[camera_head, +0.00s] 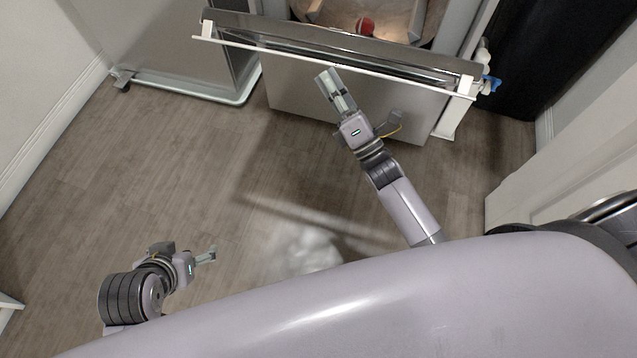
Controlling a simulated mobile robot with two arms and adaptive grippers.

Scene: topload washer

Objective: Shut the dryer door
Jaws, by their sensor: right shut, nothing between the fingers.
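The silver door (300,98) is at the top middle, seen from above, with a long pale bar along its upper edge. It stands out from the opening behind it, and part of the inside shows. My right gripper (329,80) is shut and empty, with its fingertips at the outer side of the door, just below the bar. I cannot tell whether they touch it. My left gripper (210,254) is low at the lower left, far from the door, over the floor. Its fingers are too small to read.
A red round object (366,25) shows inside the opening. A grey cabinet (165,45) on a pale base stands to the left of the door. White and blue bottles (487,80) are by the door's right end. The wooden floor (180,170) in front is clear.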

